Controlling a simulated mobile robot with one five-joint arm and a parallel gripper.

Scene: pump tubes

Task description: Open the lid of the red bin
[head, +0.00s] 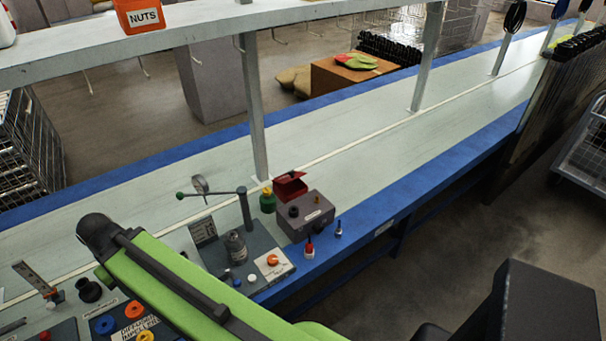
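A small dark red bin (290,186) stands on the bench just behind a grey box (306,216), which hides part of it. A red panel at its top looks tilted, but at this size I cannot tell whether it is a raised lid. An orange-red bin (142,15) labelled NUTS is on the shelf at the top left, cut by the frame edge. My green arm crosses the lower left, and its black joint lies left of the red bin. My gripper is not in view.
A grey fixture (243,262) with a post, green-knobbed lever and orange knob stands left of the grey box. A green bottle (267,200) is beside the red bin. A shelf post (255,110) rises behind.

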